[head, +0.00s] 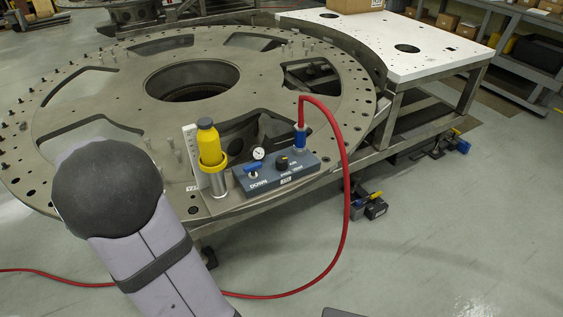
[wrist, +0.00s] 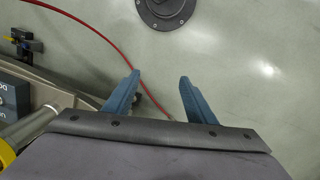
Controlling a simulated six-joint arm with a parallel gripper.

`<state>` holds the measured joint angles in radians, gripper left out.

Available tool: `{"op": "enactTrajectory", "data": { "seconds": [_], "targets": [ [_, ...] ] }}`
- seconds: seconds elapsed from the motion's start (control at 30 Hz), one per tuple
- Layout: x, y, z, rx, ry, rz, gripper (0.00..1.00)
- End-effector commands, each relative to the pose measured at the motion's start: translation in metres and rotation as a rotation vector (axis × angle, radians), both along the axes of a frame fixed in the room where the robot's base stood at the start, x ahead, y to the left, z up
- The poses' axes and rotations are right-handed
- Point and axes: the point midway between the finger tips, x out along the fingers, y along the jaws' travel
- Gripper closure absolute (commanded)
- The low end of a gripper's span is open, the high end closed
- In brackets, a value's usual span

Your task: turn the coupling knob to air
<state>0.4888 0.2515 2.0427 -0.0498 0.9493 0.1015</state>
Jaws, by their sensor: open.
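A small black knob (head: 282,163) stands on top of the dark grey control box (head: 255,186). Small white lettering is beside it, and I cannot tell which mark it points to. A blue coupling (head: 299,138) with a red hose (head: 345,165) stands upright at the box's right end. A blue lever (head: 254,167) and a round gauge (head: 258,153) sit left of the knob. In the wrist view, my gripper (wrist: 160,76) is open and empty above the floor, apart from the box (wrist: 14,112), whose edge shows at left. My gripper is not in the head view.
A yellow-topped cylinder (head: 211,157) stands left of the box on the large round turret plate (head: 110,110). A white table (head: 420,62) is behind at right. The red hose hangs over the plate's edge to the floor. The floor at right (head: 460,220) is largely clear.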

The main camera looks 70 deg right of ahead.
Motion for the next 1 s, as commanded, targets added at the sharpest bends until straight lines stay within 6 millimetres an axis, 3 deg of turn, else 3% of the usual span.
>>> {"op": "enactTrajectory", "data": {
  "seconds": [0.03, 0.2, 0.5, 0.8, 1.0],
  "targets": [
    [-0.003, 0.030, -0.002, 0.000, -0.016, 0.084, 0.49],
    [-0.018, 0.087, -0.007, 0.004, -0.050, 0.261, 0.49],
    [-0.048, 0.140, -0.017, 0.012, -0.087, 0.452, 0.49],
    [-0.070, 0.166, -0.025, 0.016, -0.111, 0.567, 0.49],
    [-0.051, 0.133, -0.024, -0.040, -0.109, 0.448, 0.49]
  ]
}}
